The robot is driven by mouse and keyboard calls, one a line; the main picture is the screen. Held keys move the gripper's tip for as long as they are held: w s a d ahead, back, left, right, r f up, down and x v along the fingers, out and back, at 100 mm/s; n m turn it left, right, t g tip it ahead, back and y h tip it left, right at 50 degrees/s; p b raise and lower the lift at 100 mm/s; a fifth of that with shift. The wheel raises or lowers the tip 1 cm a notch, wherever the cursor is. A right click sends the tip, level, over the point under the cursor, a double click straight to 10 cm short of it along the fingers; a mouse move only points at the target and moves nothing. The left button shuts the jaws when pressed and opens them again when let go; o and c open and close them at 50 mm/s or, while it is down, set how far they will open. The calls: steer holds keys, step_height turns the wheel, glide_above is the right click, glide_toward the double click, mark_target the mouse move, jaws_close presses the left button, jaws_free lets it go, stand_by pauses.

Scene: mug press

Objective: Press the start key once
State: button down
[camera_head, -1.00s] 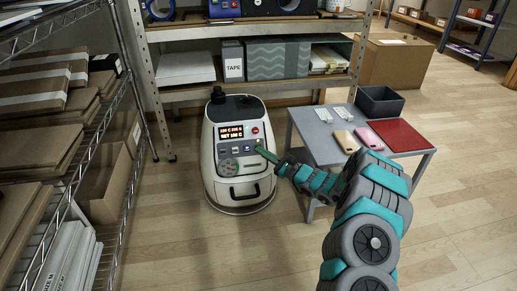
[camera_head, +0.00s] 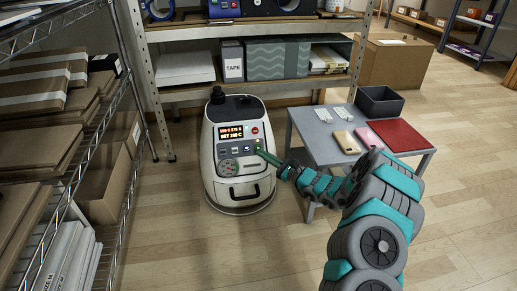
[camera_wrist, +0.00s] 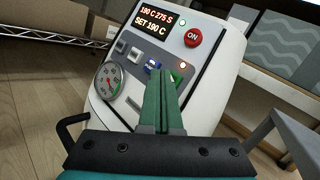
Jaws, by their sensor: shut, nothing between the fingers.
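The white mug press (camera_head: 238,165) stands on the floor; it also fills the middle of the wrist view (camera_wrist: 110,105). Its display (camera_wrist: 153,20) reads 190 C 275 S, SET 190 C. Below it a row of keys shows: two grey ones, a blue key (camera_wrist: 153,65) and a green key (camera_wrist: 178,77), partly hidden by my fingers. A small lit lamp (camera_wrist: 183,66) sits by the green key. My gripper (camera_wrist: 166,73) is shut and empty, its green fingertips at the panel between the blue and green keys. In the head view my gripper (camera_head: 259,150) meets the panel's right side; contact cannot be told.
A red ON button (camera_wrist: 194,37) and a round gauge (camera_wrist: 109,83) are on the press. A grey table (camera_head: 310,151) with phones, a red mat and a dark bin stands close on the right. Shelves stand behind and left. Floor in front is clear.

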steer(key=s, duration=0.3)
steer(key=s+d+r, duration=0.1)
steer(key=shift+s+d, duration=0.1)
steer(key=shift+s, duration=0.1)
steer(key=shift+r, duration=0.15)
stand_by(0.6)
